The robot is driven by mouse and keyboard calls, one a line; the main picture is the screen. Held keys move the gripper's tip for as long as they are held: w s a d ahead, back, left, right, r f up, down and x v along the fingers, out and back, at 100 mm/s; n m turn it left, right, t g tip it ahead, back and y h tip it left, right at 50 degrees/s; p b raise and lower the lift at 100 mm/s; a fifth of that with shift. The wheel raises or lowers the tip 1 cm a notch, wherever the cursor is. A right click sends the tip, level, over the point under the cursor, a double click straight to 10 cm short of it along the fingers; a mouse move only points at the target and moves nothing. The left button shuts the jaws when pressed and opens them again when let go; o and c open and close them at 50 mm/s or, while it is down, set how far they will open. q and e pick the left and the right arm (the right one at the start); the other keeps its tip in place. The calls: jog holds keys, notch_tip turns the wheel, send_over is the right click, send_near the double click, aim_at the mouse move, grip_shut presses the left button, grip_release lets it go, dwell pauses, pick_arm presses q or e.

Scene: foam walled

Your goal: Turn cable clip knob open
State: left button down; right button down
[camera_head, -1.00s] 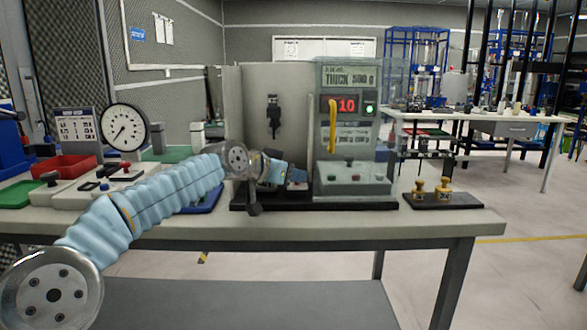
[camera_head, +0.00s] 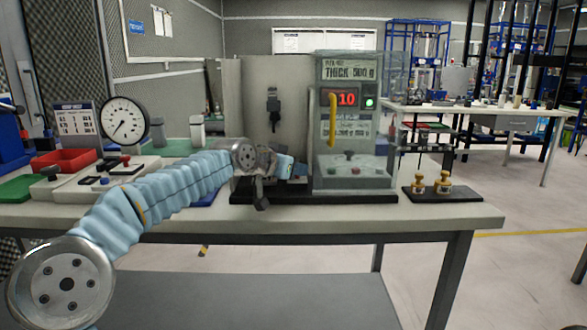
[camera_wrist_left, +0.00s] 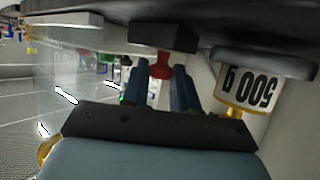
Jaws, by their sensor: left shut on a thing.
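A red knob (camera_wrist_left: 161,66) shows under a dark block (camera_wrist_left: 163,37) in the left wrist view, which looks upside down. The two blue fingers of my left gripper (camera_wrist_left: 164,92) stand on either side of it, shut on it. In the head view my left gripper (camera_head: 287,168) is low at the front of the grey panel, left of the clear-covered machine. My wrist hides most of the fingers and the knob there. A black clip-like part (camera_head: 274,108) is fixed high on the panel (camera_head: 245,100). My right gripper is not in view.
The machine (camera_head: 350,150) with a yellow handle (camera_head: 332,120) and a display reading 10 stands right of my gripper. A cylinder marked 500 g (camera_wrist_left: 245,95) is close by in the wrist view. Brass weights (camera_head: 443,182) sit at the bench's right. A dial gauge (camera_head: 124,120) stands left.

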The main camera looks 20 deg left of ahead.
pick_arm(q)
jog(key=shift+s+d+n+y, duration=0.1)
jog(key=shift+d+n+y, duration=0.15)
jog(key=shift+n+y, duration=0.25)
jog(key=n+y+b, duration=0.2)
jog(key=b, duration=0.1)
jog(key=n+y+b, duration=0.1)
jog(key=b, duration=0.1)
jog(key=shift+d+f+t+y, duration=0.1)
jog(key=shift+f+t+y, duration=0.15)
jog(key=shift+t+y, duration=0.15)
jog(key=shift+r+n+y+b, duration=0.25)
jog(key=shift+n+y+b, duration=0.45)
jog(key=shift+b, duration=0.1)
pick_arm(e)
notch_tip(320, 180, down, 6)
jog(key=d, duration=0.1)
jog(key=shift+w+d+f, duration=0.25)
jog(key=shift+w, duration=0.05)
pick_arm(q)
jog(key=c, duration=1.1)
grip_release()
